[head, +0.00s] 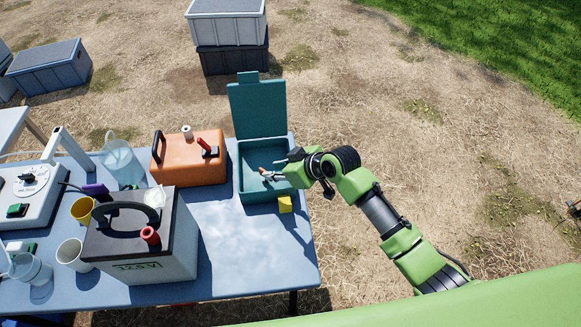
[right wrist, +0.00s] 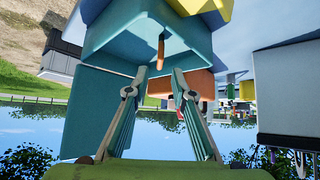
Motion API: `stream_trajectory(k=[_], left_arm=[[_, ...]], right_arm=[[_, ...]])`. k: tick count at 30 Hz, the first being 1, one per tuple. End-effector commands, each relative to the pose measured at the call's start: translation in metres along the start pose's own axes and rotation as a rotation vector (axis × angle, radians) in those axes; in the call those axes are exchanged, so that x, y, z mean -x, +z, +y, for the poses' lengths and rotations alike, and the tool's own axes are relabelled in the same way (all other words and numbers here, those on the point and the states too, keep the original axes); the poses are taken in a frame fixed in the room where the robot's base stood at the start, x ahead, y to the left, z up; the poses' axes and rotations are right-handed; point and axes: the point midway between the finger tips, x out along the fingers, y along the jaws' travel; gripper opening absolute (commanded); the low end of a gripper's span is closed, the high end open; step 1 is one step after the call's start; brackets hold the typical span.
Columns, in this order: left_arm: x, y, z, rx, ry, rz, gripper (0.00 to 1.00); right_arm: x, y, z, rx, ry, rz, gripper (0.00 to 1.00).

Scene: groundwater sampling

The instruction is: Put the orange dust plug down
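The orange dust plug (right wrist: 161,52) shows in the right wrist view, just beyond my fingertips and against the teal box. In the head view only a small orange bit of it (head: 264,173) shows at my fingertips. My right gripper (head: 267,172) reaches in from the right over the open teal box (head: 262,194). In the right wrist view (right wrist: 155,84) its two fingers are apart with a gap between them, and the plug is not pinched. I cannot tell whether the plug rests on the box floor. My left gripper is not in view.
The box's lid (head: 258,108) stands up at the back. A yellow block (head: 285,204) is at its front right corner. An orange case (head: 190,160) and a grey battery (head: 150,235) stand to the left. Bare blue table (head: 225,250) lies in front.

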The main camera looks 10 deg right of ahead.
Motion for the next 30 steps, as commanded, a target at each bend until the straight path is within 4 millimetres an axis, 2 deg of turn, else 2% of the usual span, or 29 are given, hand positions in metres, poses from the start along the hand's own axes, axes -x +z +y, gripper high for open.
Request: stream_trajectory(k=[6,13,19,30], left_arm=[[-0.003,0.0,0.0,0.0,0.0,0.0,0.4],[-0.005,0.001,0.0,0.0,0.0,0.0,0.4],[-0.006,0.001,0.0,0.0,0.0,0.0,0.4],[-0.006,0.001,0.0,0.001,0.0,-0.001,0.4]], right_arm=[[0.04,0.001,0.001,0.002,0.003,0.001,0.23],[0.07,0.001,0.001,0.001,0.002,0.0,0.23],[0.08,0.0,0.0,0.0,0.0,-0.001,0.23],[0.08,0.0,0.0,0.0,0.0,-0.001,0.23]])
